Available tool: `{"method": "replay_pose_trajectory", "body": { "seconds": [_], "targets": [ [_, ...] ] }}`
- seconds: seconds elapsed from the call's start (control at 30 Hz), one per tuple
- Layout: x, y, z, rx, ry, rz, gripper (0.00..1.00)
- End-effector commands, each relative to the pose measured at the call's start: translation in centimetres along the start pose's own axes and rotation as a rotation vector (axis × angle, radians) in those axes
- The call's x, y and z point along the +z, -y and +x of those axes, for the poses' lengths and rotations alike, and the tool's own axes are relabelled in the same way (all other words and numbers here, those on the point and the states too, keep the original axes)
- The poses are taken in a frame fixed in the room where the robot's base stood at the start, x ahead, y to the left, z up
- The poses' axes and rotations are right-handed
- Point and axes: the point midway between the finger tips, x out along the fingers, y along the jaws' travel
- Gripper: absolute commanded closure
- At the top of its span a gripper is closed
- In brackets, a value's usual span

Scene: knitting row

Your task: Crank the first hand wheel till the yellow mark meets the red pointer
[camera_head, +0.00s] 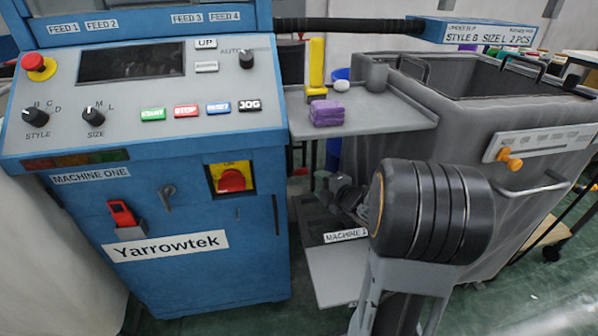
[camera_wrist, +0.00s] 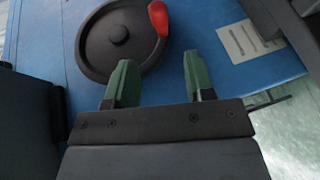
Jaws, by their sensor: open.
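In the wrist view, a dark round hand wheel (camera_wrist: 98,52) is mounted on a blue panel, with a small round hub at its middle. A red piece (camera_wrist: 158,17) overlaps its upper right rim; I cannot tell whether it is a handle or the pointer. No yellow mark shows on the visible part of the wheel. My gripper (camera_wrist: 158,75) is open, its two green fingers apart and empty, just below the wheel in the picture. In the head view my gripper is mostly hidden behind my arm, and the wheel is not visible.
A white label (camera_wrist: 245,42) is on the blue panel beside the wheel. In the head view, the blue Yarrowtek machine (camera_head: 110,270) stands left. A large grey bin (camera_head: 450,130) stands right.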

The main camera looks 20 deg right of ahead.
Motion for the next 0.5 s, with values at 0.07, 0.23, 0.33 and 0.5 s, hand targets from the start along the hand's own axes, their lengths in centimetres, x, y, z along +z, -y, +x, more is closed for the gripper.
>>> {"method": "replay_pose_trajectory", "body": {
  "seconds": [0.07, 0.23, 0.33, 0.5],
  "targets": [
    [0.2, 0.4, 1.6, 0.0, 0.002, 0.001, 0.51],
    [0.5, 0.4, 4.8, -0.001, 0.008, 0.002, 0.51],
    [0.5, 0.4, 6.6, 0.0, 0.008, 0.002, 0.51],
    [0.4, 0.3, 9.1, 0.0, 0.007, 0.002, 0.51]
  ]
}}
